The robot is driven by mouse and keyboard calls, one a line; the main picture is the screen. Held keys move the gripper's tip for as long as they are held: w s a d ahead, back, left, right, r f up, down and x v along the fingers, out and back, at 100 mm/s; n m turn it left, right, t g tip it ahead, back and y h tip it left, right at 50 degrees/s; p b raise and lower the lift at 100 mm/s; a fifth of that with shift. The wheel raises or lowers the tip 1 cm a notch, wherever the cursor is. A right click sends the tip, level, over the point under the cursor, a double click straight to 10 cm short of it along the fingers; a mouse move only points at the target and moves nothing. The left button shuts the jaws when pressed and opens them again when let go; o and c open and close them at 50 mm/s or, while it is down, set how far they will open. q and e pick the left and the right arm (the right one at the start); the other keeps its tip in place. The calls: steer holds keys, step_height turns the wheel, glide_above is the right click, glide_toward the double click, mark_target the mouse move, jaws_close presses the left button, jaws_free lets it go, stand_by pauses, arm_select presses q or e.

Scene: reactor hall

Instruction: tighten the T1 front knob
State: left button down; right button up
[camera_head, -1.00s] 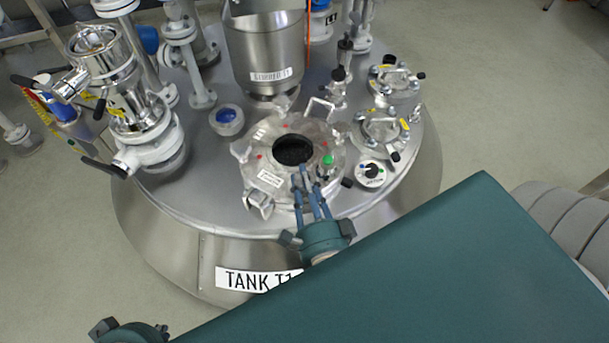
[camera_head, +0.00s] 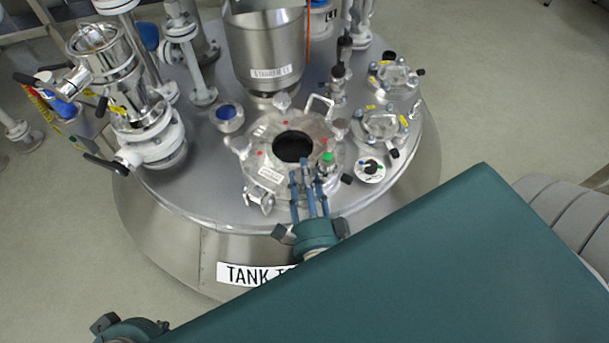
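The tank T1 (camera_head: 190,197) is a round steel vessel with a label on its front side. On its lid is a round hatch (camera_head: 262,150) with a dark centre opening and several clamp knobs around its rim. One silvery knob (camera_head: 259,199) shows at the hatch's front left. My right gripper (camera_head: 308,185) has its blue fingers at the front edge of the hatch, pointing towards the opening. The fingers hide that part of the rim; whether they hold a knob cannot be told. My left gripper (camera_head: 130,330) is at the bottom left edge; its fingers are not visible.
A steel hopper (camera_head: 264,45) stands behind the hatch. A sight-glass fitting (camera_head: 150,135) with black handles stands at the left. Smaller glass ports (camera_head: 382,127) sit at the right of the lid. My large teal arm covers the lower right.

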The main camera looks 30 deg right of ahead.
steer(key=shift+s+a, duration=0.1)
steer(key=shift+s, duration=0.05)
steer(key=v, duration=1.1)
steer(key=shift+s, duration=0.4)
